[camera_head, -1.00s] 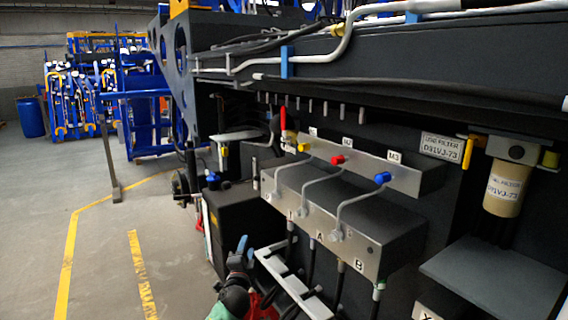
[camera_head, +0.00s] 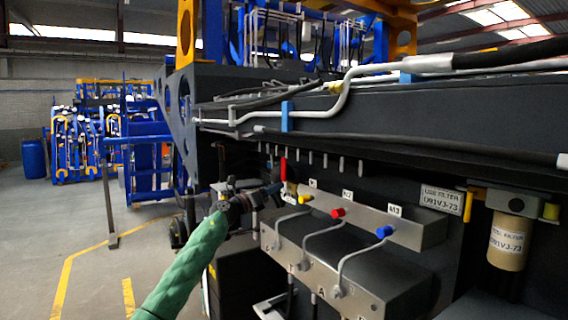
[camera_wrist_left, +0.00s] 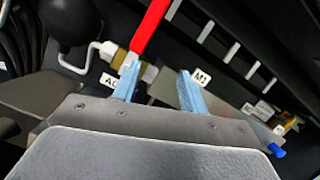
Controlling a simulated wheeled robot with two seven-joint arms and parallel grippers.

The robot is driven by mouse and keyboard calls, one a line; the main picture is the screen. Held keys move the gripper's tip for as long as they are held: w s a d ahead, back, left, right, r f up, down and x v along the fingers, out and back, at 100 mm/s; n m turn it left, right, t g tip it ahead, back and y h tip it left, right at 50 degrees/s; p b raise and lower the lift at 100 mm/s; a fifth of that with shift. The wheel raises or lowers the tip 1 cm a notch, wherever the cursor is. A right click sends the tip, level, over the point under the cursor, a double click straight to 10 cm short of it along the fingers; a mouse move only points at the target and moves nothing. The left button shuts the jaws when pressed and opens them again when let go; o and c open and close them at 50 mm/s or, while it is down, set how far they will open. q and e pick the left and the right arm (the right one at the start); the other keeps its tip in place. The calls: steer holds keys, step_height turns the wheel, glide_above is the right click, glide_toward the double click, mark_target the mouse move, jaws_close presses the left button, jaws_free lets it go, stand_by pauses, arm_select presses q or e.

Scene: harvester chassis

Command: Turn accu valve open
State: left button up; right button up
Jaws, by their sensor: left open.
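The accu valve has a long red handle (camera_head: 283,168), which also shows in the left wrist view (camera_wrist_left: 150,28). My right gripper is not in view.
A grey manifold block (camera_head: 340,262) with bent pipes and red, yellow and blue caps stands right of the valve. A dark beam (camera_head: 400,115) with a row of short pins runs above. A dark round accumulator (camera_wrist_left: 70,20) is left of the valve. The floor at left is open.

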mark_target(282, 162)
arm_select(q)
steer(key=w+a+r+m+g+y, duration=0.25)
steer(key=r+m, duration=0.25)
steer(key=r, duration=0.3)
steer(key=shift+g+h, duration=0.25)
steer(key=shift+h, duration=0.2)
steer(key=p+x, duration=0.1)
steer(key=x, duration=0.2)
steer(key=p+x, duration=0.2)
steer(key=x, duration=0.2)
steer(key=shift+w+a, duration=0.25)
steer(key=shift+w, duration=0.1)
steer(key=shift+w+d+f, duration=0.1)
steer(key=shift+w+d, duration=0.2)
steer(key=shift+d, duration=0.15)
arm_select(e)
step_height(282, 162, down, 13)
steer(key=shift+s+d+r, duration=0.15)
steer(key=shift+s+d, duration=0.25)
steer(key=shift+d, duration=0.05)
arm_select(q)
jaws_close()
